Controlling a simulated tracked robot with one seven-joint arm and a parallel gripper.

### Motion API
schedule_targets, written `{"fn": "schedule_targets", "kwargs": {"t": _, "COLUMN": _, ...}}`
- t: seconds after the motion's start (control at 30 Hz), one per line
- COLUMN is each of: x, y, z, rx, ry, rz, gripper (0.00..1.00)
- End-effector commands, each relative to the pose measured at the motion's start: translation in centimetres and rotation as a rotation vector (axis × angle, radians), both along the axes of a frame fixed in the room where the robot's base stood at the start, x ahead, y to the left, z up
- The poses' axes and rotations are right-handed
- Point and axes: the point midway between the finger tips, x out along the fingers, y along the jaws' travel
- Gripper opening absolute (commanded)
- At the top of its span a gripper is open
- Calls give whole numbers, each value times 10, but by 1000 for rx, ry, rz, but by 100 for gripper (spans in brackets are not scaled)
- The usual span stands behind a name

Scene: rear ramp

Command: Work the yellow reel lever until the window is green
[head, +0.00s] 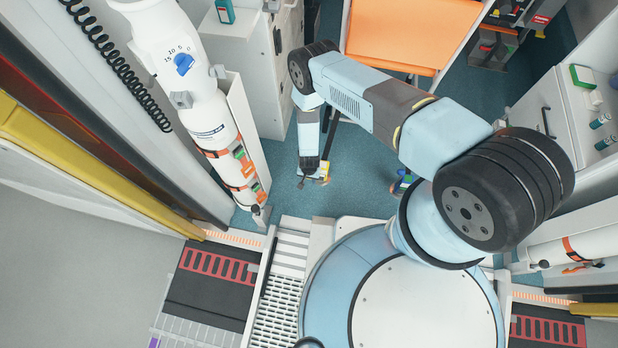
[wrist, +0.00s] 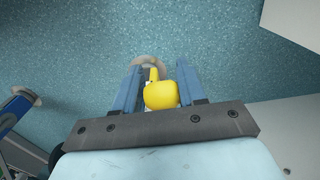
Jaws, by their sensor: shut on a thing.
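The yellow reel lever (wrist: 160,94) shows in the wrist view as a rounded yellow knob with a narrower stem beyond it. My gripper (wrist: 154,88) has its two blue fingers on either side of the knob and is shut on it. A grey rounded part (wrist: 148,62), perhaps the reel body, shows past the fingertips. In the head view my gripper (head: 314,178) is low over the teal floor, with a small patch of yellow at it. I cannot make out the window or its colour; the reel is mostly hidden by my gripper.
A second blue and yellow fitting (head: 402,182) stands on the floor to the right. An orange seat or stretcher (head: 410,32) is behind. Teal floor (head: 275,165) lies open around my gripper.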

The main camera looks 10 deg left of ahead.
Motion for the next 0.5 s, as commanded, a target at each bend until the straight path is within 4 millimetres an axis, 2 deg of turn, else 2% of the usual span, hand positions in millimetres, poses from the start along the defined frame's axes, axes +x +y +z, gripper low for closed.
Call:
{"fn": "schedule_targets", "kwargs": {"t": 0.03, "x": 0, "y": 0, "z": 0, "rx": 0, "ry": 0, "rz": 0, "gripper": 16}}
{"fn": "schedule_targets", "kwargs": {"t": 0.2, "x": 0, "y": 0, "z": 0, "rx": 0, "ry": 0, "rz": 0, "gripper": 0}}
{"fn": "schedule_targets", "kwargs": {"t": 0.5, "x": 4, "y": 0, "z": 4, "rx": 1, "ry": -1, "rz": 0, "gripper": 0}}
